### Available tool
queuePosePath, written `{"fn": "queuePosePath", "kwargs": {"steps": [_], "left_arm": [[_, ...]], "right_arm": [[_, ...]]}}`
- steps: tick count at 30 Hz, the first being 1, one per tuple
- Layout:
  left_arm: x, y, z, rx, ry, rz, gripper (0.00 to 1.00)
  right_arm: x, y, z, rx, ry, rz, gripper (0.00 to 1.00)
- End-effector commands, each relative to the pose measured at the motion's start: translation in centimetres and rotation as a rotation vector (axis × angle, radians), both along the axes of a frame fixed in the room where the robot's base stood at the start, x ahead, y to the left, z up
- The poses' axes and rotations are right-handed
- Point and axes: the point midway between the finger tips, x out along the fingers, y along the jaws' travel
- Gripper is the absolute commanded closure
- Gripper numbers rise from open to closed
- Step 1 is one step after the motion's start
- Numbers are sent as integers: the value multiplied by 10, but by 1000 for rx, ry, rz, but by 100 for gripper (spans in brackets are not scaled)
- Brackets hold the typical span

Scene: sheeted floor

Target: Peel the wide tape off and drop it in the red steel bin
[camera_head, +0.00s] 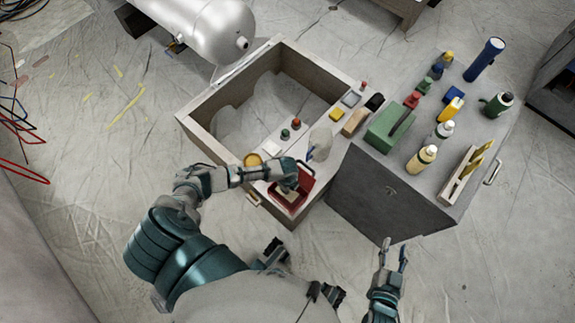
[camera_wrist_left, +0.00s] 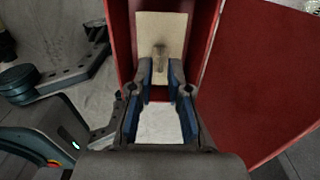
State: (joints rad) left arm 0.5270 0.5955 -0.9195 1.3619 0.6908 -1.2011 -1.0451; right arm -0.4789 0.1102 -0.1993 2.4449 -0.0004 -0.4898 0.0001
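A red steel bin (camera_head: 305,178) with its lid tilted up sits at the front corner of the workbench, and its red wall fills the right of the left wrist view (camera_wrist_left: 250,90). A beige flat piece (camera_wrist_left: 175,25) lies inside it, with a small grey piece on it (camera_wrist_left: 159,55). My left gripper (camera_wrist_left: 161,63) points into the bin, its blue-padded fingers partly apart around the small grey piece, without clear contact. In the head view the left hand (camera_head: 290,183) hides part of the bin. My right gripper (camera_head: 393,246) is open and empty, beside the grey cabinet. I cannot make out the wide tape for sure.
The bench frame (camera_head: 225,88) has an open middle. Small items and a pale translucent piece (camera_head: 320,143) stand along its ledge. A green case (camera_head: 388,128) and several bottles stand on the grey cabinet (camera_head: 372,195). A silver tank (camera_head: 215,28) lies behind.

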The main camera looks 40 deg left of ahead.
Motion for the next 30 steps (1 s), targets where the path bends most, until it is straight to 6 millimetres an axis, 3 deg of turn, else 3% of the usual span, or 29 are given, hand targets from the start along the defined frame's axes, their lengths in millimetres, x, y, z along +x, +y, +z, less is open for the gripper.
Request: {"fn": "queuePosePath", "kwargs": {"steps": [13, 24, 30], "left_arm": [[1, 0, 8, -2, -3, -1, 64], [2, -2, 85, -1, -3, -3, 64], [1, -4, 113, 0, -1, -2, 64]], "right_arm": [[-1, 0, 0, -2, 1, 2, 60], [-1, 0, 0, -1, 1, 0, 60], [-1, -1, 0, 0, 1, 1, 60]]}}
